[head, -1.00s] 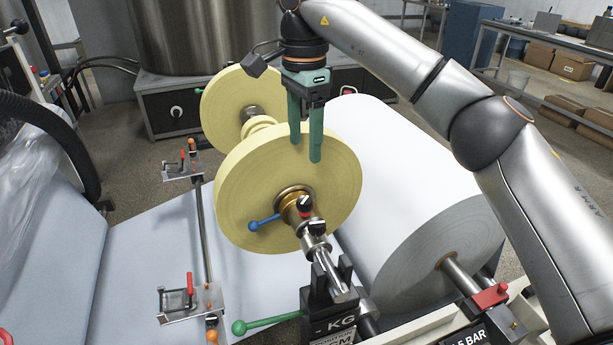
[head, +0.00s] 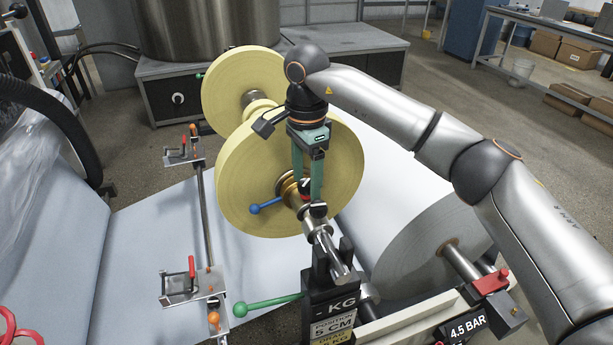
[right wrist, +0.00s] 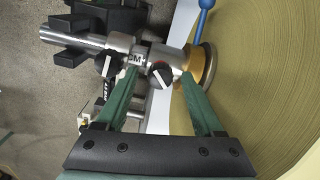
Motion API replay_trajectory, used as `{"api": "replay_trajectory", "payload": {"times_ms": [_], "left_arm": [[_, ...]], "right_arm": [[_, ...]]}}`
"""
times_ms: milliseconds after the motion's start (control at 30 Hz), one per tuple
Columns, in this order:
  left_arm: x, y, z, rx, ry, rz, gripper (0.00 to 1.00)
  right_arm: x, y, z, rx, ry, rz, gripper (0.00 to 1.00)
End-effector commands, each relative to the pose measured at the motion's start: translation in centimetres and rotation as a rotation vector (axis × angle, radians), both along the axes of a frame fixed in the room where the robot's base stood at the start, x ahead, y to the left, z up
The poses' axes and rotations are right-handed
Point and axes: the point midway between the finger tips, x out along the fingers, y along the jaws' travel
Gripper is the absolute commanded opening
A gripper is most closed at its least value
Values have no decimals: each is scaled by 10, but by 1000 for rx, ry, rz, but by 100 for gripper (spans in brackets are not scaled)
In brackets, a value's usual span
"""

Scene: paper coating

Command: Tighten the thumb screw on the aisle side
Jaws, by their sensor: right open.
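Two thumb screws with black and white knobs sit on the steel collars of the shaft. The inner thumb screw (right wrist: 160,74), beside the brass hub, lies between my right fingertips in the right wrist view. The outer thumb screw (right wrist: 108,66) is just outside the fingers; in the head view it shows below the gripper (head: 319,209). My right gripper (head: 307,186) has green fingers, is open and points down over the shaft. I cannot tell whether either finger touches the inner knob. My left gripper is out of view.
A yellow roll (head: 250,170) stands right behind the collars. A blue-tipped lever (head: 266,204) sticks out from the hub. A black shaft stand (head: 322,288) is in front, with a green-handled lever (head: 268,304). A white paper roll (head: 430,240) is to the right.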

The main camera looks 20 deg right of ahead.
Motion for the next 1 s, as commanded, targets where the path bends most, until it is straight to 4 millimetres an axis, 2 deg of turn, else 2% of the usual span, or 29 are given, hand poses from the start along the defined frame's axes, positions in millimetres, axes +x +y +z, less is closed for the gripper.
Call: {"api": "replay_trajectory", "payload": {"times_ms": [100,700,1000], "left_arm": [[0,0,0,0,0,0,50],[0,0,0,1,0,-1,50],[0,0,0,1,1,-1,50]], "right_arm": [[0,0,0,0,0,0,68],[0,0,0,0,1,0,1],[0,0,1,0,1,-5,0]]}}
